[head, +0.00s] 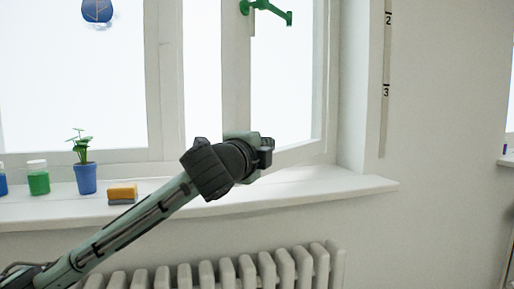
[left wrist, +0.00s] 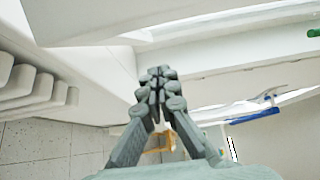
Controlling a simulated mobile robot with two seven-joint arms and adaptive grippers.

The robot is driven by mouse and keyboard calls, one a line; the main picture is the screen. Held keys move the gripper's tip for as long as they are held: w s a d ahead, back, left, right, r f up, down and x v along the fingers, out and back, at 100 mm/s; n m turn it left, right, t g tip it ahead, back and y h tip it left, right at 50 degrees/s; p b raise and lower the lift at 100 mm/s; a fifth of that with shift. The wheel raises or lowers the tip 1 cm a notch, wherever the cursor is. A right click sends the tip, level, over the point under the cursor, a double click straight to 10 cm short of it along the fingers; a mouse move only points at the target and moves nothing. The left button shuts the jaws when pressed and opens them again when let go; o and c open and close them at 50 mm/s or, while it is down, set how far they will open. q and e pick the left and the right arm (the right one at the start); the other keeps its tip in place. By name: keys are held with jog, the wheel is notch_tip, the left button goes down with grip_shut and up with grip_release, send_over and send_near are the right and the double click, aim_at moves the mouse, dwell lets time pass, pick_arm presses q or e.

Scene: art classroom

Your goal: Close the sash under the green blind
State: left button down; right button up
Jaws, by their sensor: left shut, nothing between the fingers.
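The window sash (head: 238,95) has a pale frame and stands ajar. A green handle (head: 268,9) sits high on this sash. No green blind is in view. My left gripper (head: 266,150) is shut and empty, in front of the lower part of the sash. Whether it touches the sash I cannot tell. In the left wrist view its fingertips (left wrist: 160,78) are together, with pale frame surfaces beyond them. My right gripper is not in view.
On the sill (head: 330,188) stand a green paint jar (head: 38,178), a plant in a blue pot (head: 86,178) and a yellow sponge (head: 122,191). A radiator (head: 285,268) is below. A blue ornament (head: 97,10) hangs at upper left. The sill's right end is clear.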

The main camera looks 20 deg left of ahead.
pick_arm(q)
jog(key=shift+w+a, duration=0.3)
jog(key=shift+a, duration=0.65)
jog(key=shift+w+a, duration=0.3)
jog(key=shift+a, duration=0.65)
jog(key=shift+a, duration=0.15)
